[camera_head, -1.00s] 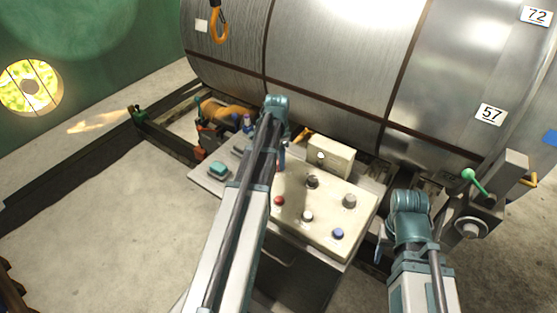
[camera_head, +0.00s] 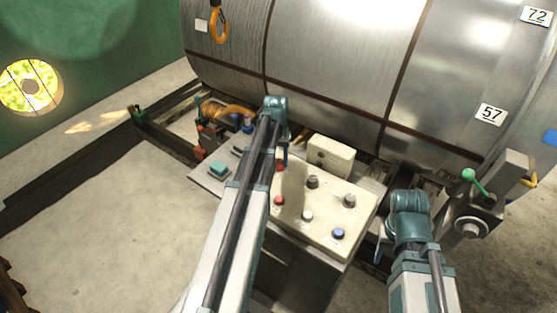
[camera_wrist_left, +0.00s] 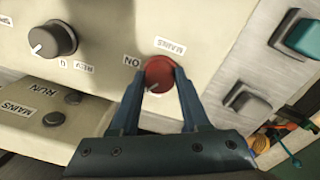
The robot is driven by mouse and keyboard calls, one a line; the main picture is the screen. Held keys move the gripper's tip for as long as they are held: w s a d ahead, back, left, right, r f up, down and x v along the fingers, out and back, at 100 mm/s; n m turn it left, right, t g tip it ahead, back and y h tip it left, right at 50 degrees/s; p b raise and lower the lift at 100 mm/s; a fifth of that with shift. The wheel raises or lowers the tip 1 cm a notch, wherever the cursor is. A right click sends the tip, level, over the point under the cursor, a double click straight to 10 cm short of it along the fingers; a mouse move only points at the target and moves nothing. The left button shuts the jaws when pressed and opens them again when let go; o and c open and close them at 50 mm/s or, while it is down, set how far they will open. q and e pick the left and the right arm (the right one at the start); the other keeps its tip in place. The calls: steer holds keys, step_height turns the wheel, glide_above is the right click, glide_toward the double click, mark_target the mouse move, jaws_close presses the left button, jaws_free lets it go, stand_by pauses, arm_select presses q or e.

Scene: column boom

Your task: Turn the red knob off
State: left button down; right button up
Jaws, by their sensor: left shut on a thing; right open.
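The red knob (camera_wrist_left: 160,73) is on the cream control panel, with a "MAINS" label above it and "ON" to its left in the left wrist view. A pale mark on the knob points to the lower left. My left gripper (camera_wrist_left: 161,82) is shut on the knob, one finger on each side. In the head view the knob (camera_head: 281,166) is mostly hidden behind my left arm, and the left gripper (camera_head: 282,150) is seen only in part. My right gripper (camera_head: 380,247) is open and empty, right of the panel, largely hidden by its own wrist.
The sloping panel (camera_head: 325,210) carries a red button (camera_head: 279,200), a blue button (camera_head: 338,234) and several grey knobs. A cream box (camera_head: 330,156) stands behind it. A large metal drum (camera_head: 340,60) fills the back. A green-knobbed lever (camera_head: 470,175) is at right. Open floor lies left.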

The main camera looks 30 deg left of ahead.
mark_target(277, 162)
arm_select(q)
steer(key=n, duration=0.6)
stand_by(0.6)
steer(key=shift+c, duration=1.9)
jaws_free()
step_height(277, 162, up, 14)
steer(key=p, duration=1.3)
steer(key=shift+s+p, duration=0.2)
steer(key=shift+p, duration=0.2)
steer(key=shift+a+f, duration=0.1)
steer(key=shift+f, duration=0.05)
